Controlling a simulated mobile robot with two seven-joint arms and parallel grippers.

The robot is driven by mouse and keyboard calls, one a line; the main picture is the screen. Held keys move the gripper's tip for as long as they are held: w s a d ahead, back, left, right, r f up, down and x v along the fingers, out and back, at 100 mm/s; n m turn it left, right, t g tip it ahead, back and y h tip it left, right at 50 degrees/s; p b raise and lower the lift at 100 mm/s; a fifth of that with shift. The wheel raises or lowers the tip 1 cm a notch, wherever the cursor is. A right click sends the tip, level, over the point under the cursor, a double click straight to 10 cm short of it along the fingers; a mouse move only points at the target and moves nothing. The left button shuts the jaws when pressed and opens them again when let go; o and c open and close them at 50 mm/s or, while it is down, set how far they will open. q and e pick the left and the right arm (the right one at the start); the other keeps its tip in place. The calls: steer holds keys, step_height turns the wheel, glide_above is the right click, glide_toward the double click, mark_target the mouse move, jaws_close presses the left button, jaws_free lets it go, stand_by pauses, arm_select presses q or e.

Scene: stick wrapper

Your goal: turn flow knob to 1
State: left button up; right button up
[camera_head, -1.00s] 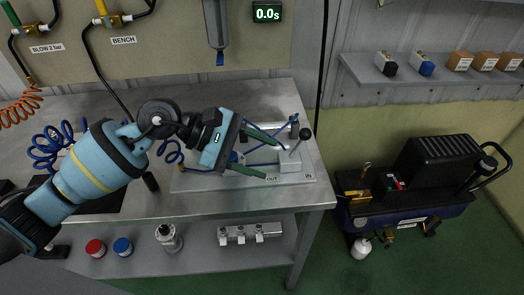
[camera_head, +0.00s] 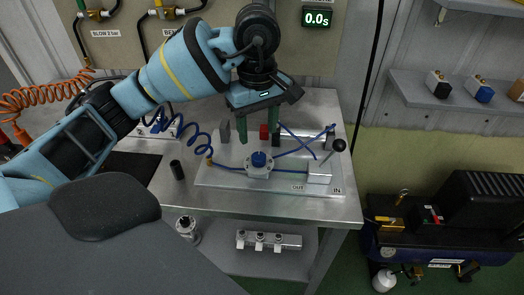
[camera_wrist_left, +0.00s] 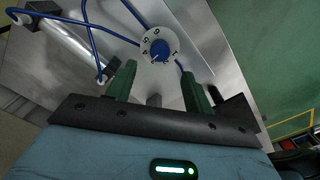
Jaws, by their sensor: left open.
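The flow knob (camera_head: 259,159) is a blue cap on a pale round dial, on a light plate on the metal bench. In the left wrist view the knob (camera_wrist_left: 160,50) shows with digits around its dial; I cannot read its setting for sure. My left gripper (camera_head: 258,134) has two green fingers, spread apart and empty. They point down just behind the knob in the head view, not around it. In the wrist view the knob lies just beyond and between the fingertips (camera_wrist_left: 159,72). My right gripper is not in view.
Blue tubes (camera_head: 298,147) run across the plate (camera_head: 225,178).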

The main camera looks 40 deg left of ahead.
mark_target(259, 155)
arm_select(q)
step_height(259, 155, down, 5)
steer(key=shift+f+b, duration=0.2)
steer(key=shift+b, duration=0.3)
steer(key=shift+f, duration=0.95)
steer(key=c, duration=1)
steer(key=shift+o, duration=0.2)
